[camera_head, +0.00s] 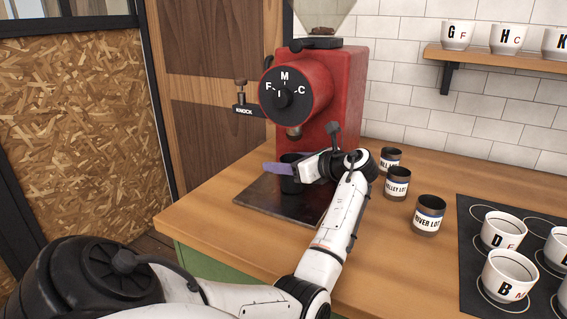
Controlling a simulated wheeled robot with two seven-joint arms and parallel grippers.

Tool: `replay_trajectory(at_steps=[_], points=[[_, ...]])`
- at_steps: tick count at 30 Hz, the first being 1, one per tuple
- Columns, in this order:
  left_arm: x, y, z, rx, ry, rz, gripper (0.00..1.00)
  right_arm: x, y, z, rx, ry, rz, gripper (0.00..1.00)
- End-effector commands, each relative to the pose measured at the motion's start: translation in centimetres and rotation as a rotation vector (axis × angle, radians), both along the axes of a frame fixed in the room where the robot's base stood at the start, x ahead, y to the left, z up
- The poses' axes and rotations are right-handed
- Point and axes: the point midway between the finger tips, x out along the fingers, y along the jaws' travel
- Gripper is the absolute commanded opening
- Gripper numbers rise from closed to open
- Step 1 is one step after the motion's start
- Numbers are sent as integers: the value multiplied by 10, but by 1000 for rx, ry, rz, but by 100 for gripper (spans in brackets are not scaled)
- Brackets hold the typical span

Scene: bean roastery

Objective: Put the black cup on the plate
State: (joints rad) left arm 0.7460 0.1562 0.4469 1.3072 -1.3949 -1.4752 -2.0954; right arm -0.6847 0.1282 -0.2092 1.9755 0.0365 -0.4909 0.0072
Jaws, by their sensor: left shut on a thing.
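The black cup (290,184) is under the spout of the red grinder, partly hidden by my left gripper (289,168). That gripper is shut on the cup, with a purple finger showing across the cup's upper part. The cup looks upright. A dark flat plate (258,199) lies on the wooden counter in front of the grinder. The cup's base shows against this plate; I cannot tell whether it touches it or hangs just above. My left forearm covers the plate's right part. My right gripper is not in view.
The red grinder (338,95) with a dial marked F, M, C stands behind the plate. Several labelled dark tins, one reading River Lot (428,216), stand to the right. A black mat (472,256) holds white lettered cups. A shelf (490,58) carries more cups.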

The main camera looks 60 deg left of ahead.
Motion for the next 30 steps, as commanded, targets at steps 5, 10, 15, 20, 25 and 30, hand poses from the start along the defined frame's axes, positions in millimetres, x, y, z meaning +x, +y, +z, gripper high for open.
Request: replay_trajectory(at_steps=[5, 10, 15, 20, 25, 30], points=[[0, 0, -2, 0, 1, 0, 62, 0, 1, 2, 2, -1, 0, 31], [0, 0, -2, 0, 1, 0, 62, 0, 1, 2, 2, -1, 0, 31], [0, -1, 0, 1, -2, 0, 62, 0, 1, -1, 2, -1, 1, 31], [7, -23, 8, 0, -1, -3, 62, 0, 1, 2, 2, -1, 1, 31], [17, -58, 19, -1, -1, -4, 62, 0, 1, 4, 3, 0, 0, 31], [24, -88, 29, -1, 0, -2, 62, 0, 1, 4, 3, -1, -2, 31]])
